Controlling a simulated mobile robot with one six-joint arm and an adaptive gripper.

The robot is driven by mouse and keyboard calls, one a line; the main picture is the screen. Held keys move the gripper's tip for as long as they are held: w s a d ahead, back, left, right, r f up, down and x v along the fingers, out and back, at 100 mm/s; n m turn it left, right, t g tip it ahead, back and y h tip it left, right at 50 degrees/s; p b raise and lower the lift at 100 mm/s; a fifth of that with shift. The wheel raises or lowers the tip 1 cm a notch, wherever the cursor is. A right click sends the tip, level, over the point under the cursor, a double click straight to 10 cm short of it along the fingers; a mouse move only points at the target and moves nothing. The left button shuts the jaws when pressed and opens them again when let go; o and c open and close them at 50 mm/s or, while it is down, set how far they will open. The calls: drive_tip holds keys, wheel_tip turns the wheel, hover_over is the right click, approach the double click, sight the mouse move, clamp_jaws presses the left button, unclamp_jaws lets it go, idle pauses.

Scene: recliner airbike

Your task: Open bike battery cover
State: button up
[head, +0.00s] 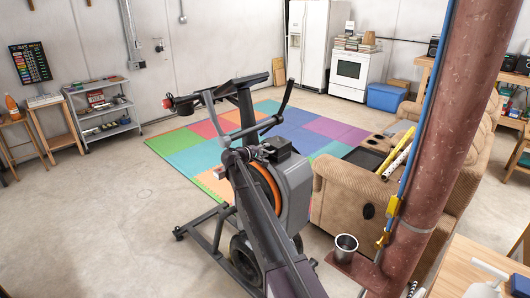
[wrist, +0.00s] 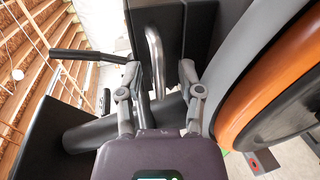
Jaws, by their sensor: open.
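The exercise bike (head: 290,195) stands at the centre of the head view, with a grey wheel housing, an orange ring and dark handlebars. A small black box (head: 279,147) sits at the top of the housing; I cannot tell for sure whether it is the battery cover. In the wrist view, my gripper (wrist: 158,73) is open and empty, its two grey fingers spread apart. A curved chrome bar (wrist: 155,52) runs between the fingers in the picture, in front of a dark box-shaped part (wrist: 171,18). Whether the fingers touch anything is unclear.
The orange ring (wrist: 270,75) and grey housing lie close to the right of my gripper. A black handlebar (wrist: 90,56) is at left. In the head view, a tan recliner (head: 345,205) and a rusty red pole (head: 435,130) stand right. Floor at left is open.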

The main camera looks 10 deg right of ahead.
clamp_jaws()
drive_tip(key=shift+a+r+p, duration=0.2)
drive_tip(key=shift+r+p, duration=0.05)
drive_tip(key=shift+p, duration=0.2)
